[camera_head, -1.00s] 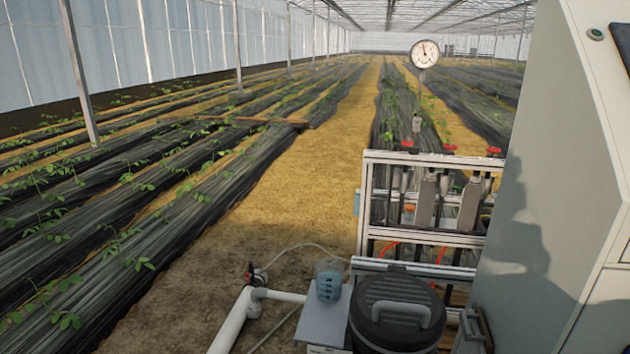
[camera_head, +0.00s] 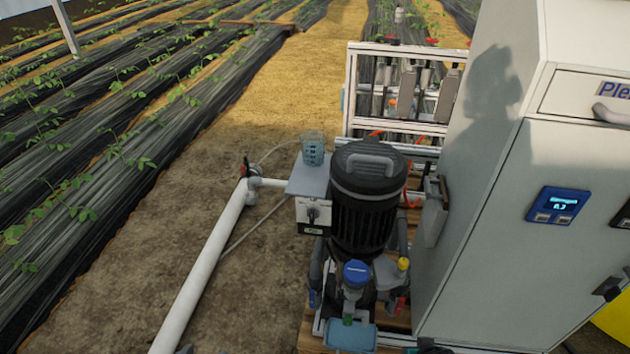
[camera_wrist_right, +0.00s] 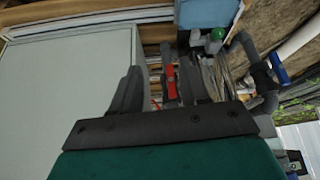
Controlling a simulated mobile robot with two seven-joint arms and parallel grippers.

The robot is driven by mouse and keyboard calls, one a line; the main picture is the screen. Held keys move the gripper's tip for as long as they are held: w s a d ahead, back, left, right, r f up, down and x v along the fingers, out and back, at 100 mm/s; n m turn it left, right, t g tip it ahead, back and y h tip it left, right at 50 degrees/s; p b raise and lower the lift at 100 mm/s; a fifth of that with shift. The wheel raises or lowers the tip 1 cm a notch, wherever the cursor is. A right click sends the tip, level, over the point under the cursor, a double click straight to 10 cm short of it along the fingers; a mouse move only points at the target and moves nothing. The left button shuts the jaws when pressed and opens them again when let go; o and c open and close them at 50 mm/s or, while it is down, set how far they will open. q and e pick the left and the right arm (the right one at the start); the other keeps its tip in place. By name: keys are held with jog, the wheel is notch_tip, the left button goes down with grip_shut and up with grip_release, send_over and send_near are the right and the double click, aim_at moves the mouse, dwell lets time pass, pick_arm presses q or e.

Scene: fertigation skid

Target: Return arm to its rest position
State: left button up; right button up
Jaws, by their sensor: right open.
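My right gripper (camera_wrist_right: 160,75) shows in the right wrist view, with two dark fingers spread apart. It is open, and I see nothing held. A red part (camera_wrist_right: 170,80) shows in the gap between the fingers; it seems to lie beyond them, but I cannot tell the distance. Neither gripper shows clearly in the head view. My left gripper is out of sight.
A black pump (camera_head: 365,200) stands mid-picture, with a cup (camera_head: 313,148) on a grey shelf (camera_head: 308,180) beside it. A large grey cabinet (camera_head: 510,220) blocks the right. A white pipe (camera_head: 205,265) runs along the left. Bare soil lies beyond it.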

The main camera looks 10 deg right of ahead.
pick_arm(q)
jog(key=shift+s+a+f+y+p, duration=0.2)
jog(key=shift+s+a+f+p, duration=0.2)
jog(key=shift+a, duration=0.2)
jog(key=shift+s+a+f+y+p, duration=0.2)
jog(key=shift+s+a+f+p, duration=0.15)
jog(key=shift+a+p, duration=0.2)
pick_arm(e)
jog(key=s+a+r+n+t+y, duration=0.1)
jog(key=a+r, duration=0.5)
jog(key=r, duration=0.6)
jog(key=s+a+r+n+t+y, duration=0.2)
jog(key=s+a+r+n+t, duration=0.1)
jog(key=r, duration=1)
jog(key=s+a+t, duration=0.1)
jog(key=s+a, duration=0.1)
jog(key=a, duration=0.1)
jog(key=shift+s+a+n, duration=0.2)
jog(key=shift+s+n, duration=0.2)
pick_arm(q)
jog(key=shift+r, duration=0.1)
pick_arm(e)
jog(key=shift+r, duration=0.1)
